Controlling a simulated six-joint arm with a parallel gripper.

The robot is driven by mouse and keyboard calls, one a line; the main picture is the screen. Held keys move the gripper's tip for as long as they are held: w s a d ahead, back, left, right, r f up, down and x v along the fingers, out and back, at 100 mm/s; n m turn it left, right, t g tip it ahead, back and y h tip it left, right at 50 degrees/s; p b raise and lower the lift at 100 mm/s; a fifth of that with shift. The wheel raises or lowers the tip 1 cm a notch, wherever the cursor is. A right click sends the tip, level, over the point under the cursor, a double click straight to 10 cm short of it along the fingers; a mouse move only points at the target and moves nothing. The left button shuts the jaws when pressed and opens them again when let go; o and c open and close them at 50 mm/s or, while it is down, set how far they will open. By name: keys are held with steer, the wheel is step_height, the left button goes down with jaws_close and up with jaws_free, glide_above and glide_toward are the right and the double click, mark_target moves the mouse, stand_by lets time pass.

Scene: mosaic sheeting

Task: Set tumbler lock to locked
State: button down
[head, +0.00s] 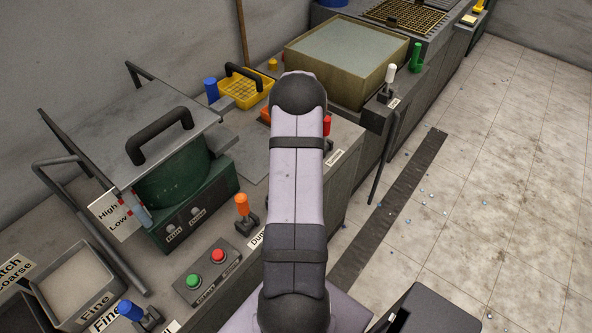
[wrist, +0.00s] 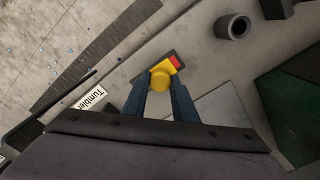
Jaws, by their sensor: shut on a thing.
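The tumbler lock shows in the wrist view as a yellow knob (wrist: 160,77) with a red patch beside it on a dark base. A white label (wrist: 88,104) reading "Tumbler" lies left of it. My gripper (wrist: 163,86) has its two blue fingers on either side of the yellow knob and is shut on it. In the head view my arm hides the gripper and most of the lock area; the Tumbler label (head: 337,159) shows right of the arm. I cannot tell which setting the lock is in.
In the head view, a green machine (head: 175,190) with a raised grey lid stands left. An orange lever (head: 242,205) and a push-button box (head: 207,270) are near my arm. A yellow basket (head: 246,90) and a large tray (head: 345,60) lie behind. The floor at right is open.

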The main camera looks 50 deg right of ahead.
steer(key=d, duration=0.3)
steer(key=shift+d+r, duration=0.1)
steer(key=shift+d, duration=0.1)
steer(key=c, duration=1.4)
jaws_free()
step_height(320, 180, up, 7)
steer(key=b, duration=0.1)
steer(key=shift+r+b, duration=0.15)
steer(key=shift+b, duration=0.25)
